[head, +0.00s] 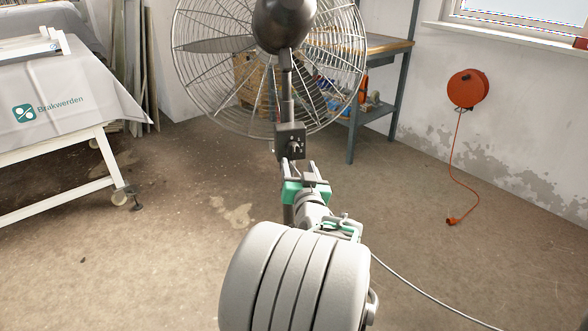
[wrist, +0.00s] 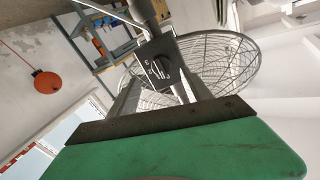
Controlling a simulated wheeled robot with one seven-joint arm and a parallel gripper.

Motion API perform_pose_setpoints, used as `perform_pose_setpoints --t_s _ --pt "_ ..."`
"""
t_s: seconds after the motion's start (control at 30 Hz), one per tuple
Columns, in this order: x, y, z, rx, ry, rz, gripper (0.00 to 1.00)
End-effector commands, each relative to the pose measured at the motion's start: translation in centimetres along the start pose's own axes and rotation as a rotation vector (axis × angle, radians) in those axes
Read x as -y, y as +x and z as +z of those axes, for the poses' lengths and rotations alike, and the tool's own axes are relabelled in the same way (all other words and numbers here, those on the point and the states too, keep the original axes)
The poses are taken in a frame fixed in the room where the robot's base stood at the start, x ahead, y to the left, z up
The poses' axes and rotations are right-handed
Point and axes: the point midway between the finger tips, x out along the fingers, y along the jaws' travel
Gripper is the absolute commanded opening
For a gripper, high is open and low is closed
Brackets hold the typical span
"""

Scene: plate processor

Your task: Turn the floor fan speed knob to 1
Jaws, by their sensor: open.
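The floor fan (head: 285,60) stands in front of me, with a round wire cage and a dark motor on a pole. A dark control box (head: 290,138) is fixed to the pole below the cage. The speed knob (head: 297,147) is on the box's near face. Nothing shows between the fingers. I cannot tell whether a fingertip touches the box.
A workbench (head: 385,46) with items on its shelf stands behind the fan. A white-legged table with a grey cover (head: 75,100) is at the left. An orange cable reel (head: 467,88) hangs on the right wall, its cable trailing down. Floor around the fan is mostly clear; a pale cable crosses it at lower right.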

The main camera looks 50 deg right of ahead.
Motion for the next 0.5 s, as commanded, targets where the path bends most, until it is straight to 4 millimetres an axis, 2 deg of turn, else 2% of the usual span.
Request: perform_pose_setpoints --t_s 0.2,0.3,0.5 --pt "0.3 4.3 0.1 0.003 0.0 -0.006 0.58" --pt "0.3 5.8 0.0 0.002 -0.001 -0.004 0.58" --pt "0.3 6.7 -0.1 0.002 0.0 -0.003 0.58"
